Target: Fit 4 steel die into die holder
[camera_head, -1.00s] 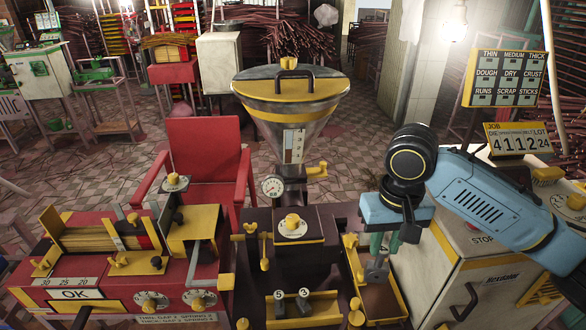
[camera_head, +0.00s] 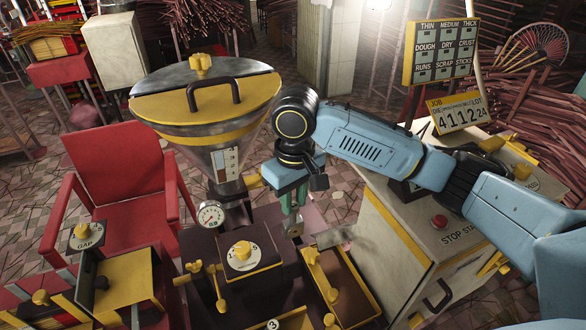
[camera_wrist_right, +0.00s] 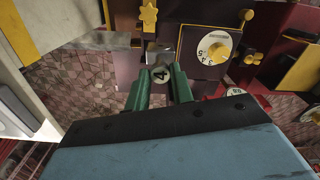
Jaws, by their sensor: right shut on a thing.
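My right gripper (camera_head: 292,208) is shut on a steel die, beside the extruder body and below its hopper. Another die face marked 3 (camera_head: 272,325) is cut off at the bottom edge of the head view. I cannot make out the die holder for certain. My left gripper is not in view.
The extruder's hopper (camera_head: 205,115) and gauge (camera_head: 211,214) stand left of the gripper. A dark block with a numbered dial (camera_head: 243,256) is in front. A yellow-edged tray (camera_head: 364,290) lies front right, beside a cream cabinet (camera_head: 385,240). A red chair (camera_head: 115,160) stands at left.

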